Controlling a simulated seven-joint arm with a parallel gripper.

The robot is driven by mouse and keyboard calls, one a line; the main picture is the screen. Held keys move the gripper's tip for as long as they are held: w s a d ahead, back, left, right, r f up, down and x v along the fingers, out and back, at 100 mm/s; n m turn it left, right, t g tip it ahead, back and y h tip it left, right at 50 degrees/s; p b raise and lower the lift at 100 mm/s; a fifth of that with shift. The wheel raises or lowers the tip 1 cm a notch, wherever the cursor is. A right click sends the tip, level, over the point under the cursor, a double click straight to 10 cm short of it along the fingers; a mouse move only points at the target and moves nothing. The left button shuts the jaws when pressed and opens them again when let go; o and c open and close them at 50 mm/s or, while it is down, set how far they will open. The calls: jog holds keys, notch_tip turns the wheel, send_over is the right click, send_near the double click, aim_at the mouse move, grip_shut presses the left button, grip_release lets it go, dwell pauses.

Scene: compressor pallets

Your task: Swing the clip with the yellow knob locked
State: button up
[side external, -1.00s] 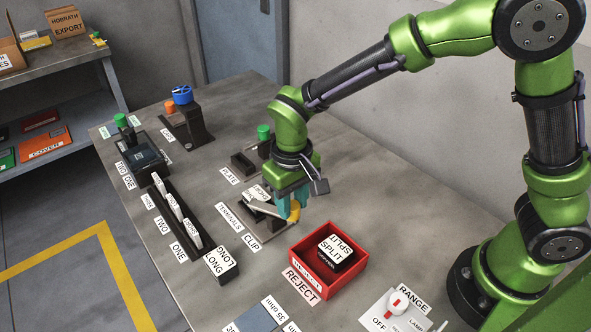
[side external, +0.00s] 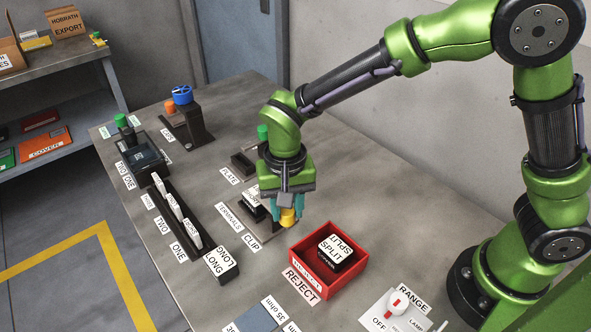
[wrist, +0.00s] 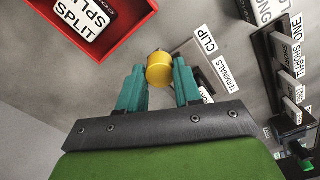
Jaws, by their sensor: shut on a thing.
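The yellow knob (side external: 288,218) of the clip sits between the teal fingertips of my gripper (side external: 286,208), which is shut on it. The wrist view also shows the yellow knob (wrist: 160,70) between the two fingers of my gripper (wrist: 160,84). The clip's base plate (side external: 270,232) lies on the table behind the labels CLIP and TERMINALS. A block with a white top (side external: 253,195) stands on the plate, partly hidden by my gripper. The clip's arm is mostly hidden behind my fingers and wrist.
A red REJECT box (side external: 328,272) holding a SPLIT block stands just right of my gripper. A green-knobbed PLATE fixture (side external: 243,164) stands close behind.

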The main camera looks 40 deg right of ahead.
jog(key=shift+r, duration=0.1)
jog(key=o, duration=1)
jog(key=shift+o, duration=0.2)
notch_tip(320, 180, up, 17)
jog(key=s+d+t+y, duration=0.1)
jog(key=s+d+t, duration=0.2)
jog(key=s+d, duration=0.3)
jog(key=s+d+n+t+y, duration=0.1)
jog(key=s+d+t, duration=0.3)
jog(key=d, duration=0.7)
jog(key=shift+s+d+n, duration=0.3)
jog(key=shift+s, duration=0.65)
